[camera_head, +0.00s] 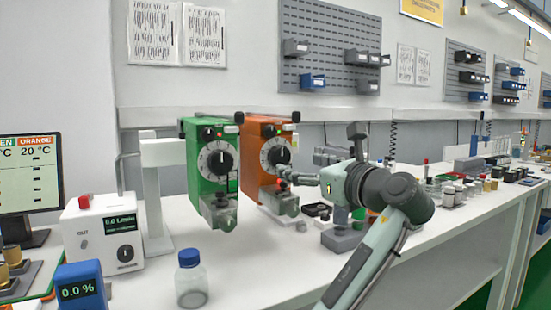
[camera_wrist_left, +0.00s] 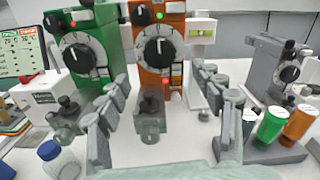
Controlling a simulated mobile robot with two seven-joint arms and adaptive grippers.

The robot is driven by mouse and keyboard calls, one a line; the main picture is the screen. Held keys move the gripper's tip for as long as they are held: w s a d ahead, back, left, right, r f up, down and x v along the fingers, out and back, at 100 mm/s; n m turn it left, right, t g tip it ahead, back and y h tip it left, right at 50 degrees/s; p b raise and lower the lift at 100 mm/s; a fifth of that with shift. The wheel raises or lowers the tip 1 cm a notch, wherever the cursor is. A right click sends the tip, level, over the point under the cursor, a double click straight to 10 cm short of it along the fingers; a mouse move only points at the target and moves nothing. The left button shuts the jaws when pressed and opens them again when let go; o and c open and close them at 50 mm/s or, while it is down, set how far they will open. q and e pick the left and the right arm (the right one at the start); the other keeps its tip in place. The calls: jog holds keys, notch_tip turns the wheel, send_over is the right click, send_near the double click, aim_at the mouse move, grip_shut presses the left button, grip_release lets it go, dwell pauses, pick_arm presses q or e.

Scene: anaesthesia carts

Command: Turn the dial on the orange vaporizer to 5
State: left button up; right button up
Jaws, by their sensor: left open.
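The orange vaporizer (camera_head: 252,160) hangs beside the green vaporizer (camera_head: 198,182) on a white stand. Its dial (camera_head: 275,153) is a white disc with a black knob on the front. In the left wrist view the orange vaporizer (camera_wrist_left: 174,82) is central, and its dial (camera_wrist_left: 159,47) lies ahead, between and beyond the fingers. My left gripper (camera_head: 287,176) is in front of the orange vaporizer, near the lower edge of the dial. In the wrist view its fingers (camera_wrist_left: 162,76) are spread with nothing between them. The dial's numbers are too small to read. My right gripper is out of view.
A white flowmeter box (camera_head: 103,236), a blue 0.0 % display (camera_head: 80,288) and a blue-capped bottle (camera_head: 191,281) stand at the left. A grey device (camera_wrist_left: 276,72) and coloured canisters (camera_wrist_left: 271,124) stand right of the orange vaporizer. The front bench is mostly clear.

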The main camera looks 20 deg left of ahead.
aim_at(282, 158)
pick_arm(q)
jog(key=x, duration=0.7)
jog(key=shift+r+p, duration=0.1)
jog(key=shift+p, duration=0.3)
jog(key=shift+w+a, duration=0.15)
jog(key=shift+a, duration=0.05)
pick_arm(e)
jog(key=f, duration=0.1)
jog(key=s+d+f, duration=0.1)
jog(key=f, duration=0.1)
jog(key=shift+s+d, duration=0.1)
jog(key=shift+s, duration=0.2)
pick_arm(q)
jog(key=c, duration=1.2)
jog(key=shift+o, duration=0.2)
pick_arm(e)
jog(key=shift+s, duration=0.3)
